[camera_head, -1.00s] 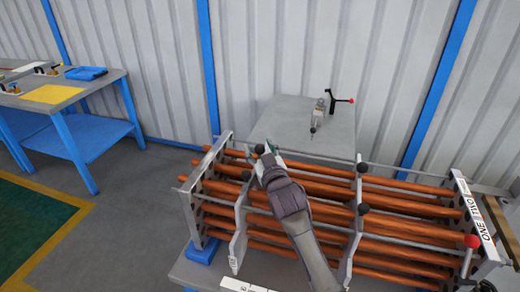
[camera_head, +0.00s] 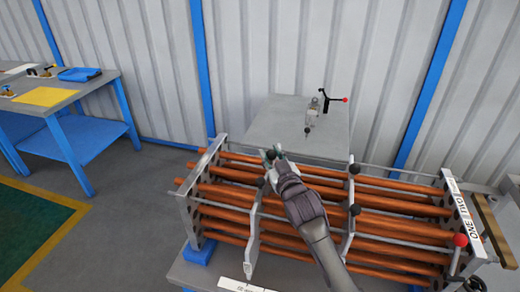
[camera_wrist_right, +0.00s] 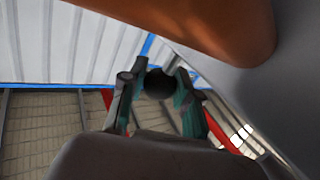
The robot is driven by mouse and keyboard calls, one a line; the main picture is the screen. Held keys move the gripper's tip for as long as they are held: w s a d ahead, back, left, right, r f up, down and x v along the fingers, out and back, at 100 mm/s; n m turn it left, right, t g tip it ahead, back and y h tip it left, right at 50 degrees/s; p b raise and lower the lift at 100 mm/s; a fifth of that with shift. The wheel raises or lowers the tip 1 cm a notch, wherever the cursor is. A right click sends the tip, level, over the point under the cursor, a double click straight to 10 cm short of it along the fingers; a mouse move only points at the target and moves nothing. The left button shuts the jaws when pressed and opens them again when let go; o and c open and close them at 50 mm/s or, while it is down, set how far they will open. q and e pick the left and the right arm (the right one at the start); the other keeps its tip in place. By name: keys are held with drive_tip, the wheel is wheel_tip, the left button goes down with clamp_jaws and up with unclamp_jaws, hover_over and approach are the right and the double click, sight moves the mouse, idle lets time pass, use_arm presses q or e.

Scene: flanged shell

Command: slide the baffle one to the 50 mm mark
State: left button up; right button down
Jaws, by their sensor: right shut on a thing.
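The rack of orange tubes (camera_head: 300,237) holds two grey baffle plates. The left baffle (camera_head: 252,240) stands upright across the tubes, and the right baffle (camera_head: 348,240) stands farther along. Which of them is baffle one is not readable on the plates. My right gripper (camera_head: 272,156) is shut on a black knob at the top of the left baffle. In the right wrist view the black knob (camera_wrist_right: 158,84) sits between the teal fingertips. A white scale strip (camera_head: 245,286) lies at the front edge; its marks are too small to read. My left gripper is not in view.
The right end plate (camera_head: 462,225) carries the labels ONE and TWO, with a red-knobbed lever (camera_head: 459,241) beside it. A grey table (camera_head: 285,125) behind the rack bears a small clamp-like device (camera_head: 312,115). A blue workbench (camera_head: 70,110) stands at left.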

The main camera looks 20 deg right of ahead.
drive_tip(key=c, duration=0.8)
unclamp_jaws()
drive_tip(key=shift+s, duration=0.1)
drive_tip(key=s, duration=1.1)
drive_tip(key=shift+s, duration=0.4)
drive_tip(key=shift+f, duration=0.15)
